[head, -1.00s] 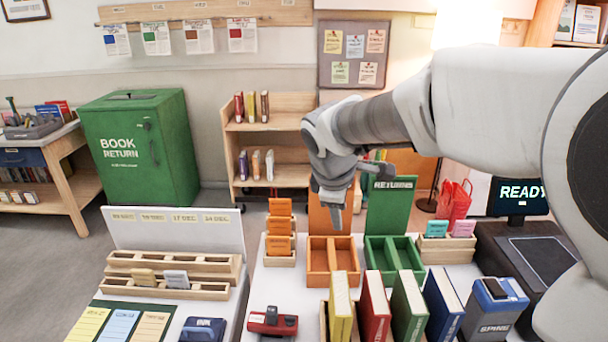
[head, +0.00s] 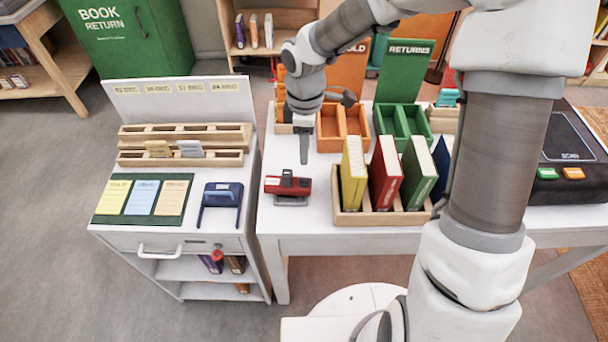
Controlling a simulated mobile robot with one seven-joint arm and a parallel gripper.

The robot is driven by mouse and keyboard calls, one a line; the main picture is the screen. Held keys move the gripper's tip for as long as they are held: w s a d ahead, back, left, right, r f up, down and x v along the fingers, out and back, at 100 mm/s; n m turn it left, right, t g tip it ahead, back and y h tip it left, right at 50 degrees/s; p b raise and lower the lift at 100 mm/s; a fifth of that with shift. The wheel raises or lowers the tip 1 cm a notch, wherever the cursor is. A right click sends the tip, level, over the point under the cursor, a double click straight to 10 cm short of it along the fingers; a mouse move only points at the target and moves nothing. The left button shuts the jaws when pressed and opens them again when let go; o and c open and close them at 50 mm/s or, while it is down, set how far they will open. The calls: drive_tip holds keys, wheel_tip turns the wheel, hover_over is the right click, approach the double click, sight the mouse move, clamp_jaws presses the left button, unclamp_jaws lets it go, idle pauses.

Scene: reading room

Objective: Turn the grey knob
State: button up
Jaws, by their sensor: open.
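My gripper (head: 304,148) points down above the white table (head: 330,240), left of the orange tray and behind the red stamp-like device. It is seen nearly side-on, so the gap between its fingers hardly shows; nothing is seen held in it.
The white cart (head: 180,262) has a drawer handle (head: 160,250), a blue hole punch (head: 220,200) and slotted wooden racks (head: 185,158). A wooden rack (head: 375,216) holds upright books right of the device. Green trays (head: 402,122) stand behind it. Floor is clear left of the cart.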

sight(305, 178)
wheel_tip(305, 178, down, 10)
drive_tip(key=shift+r+b, duration=0.1)
drive_tip(key=shift+b, duration=0.9)
drive_tip(key=shift+c, duration=0.2)
clamp_jaws()
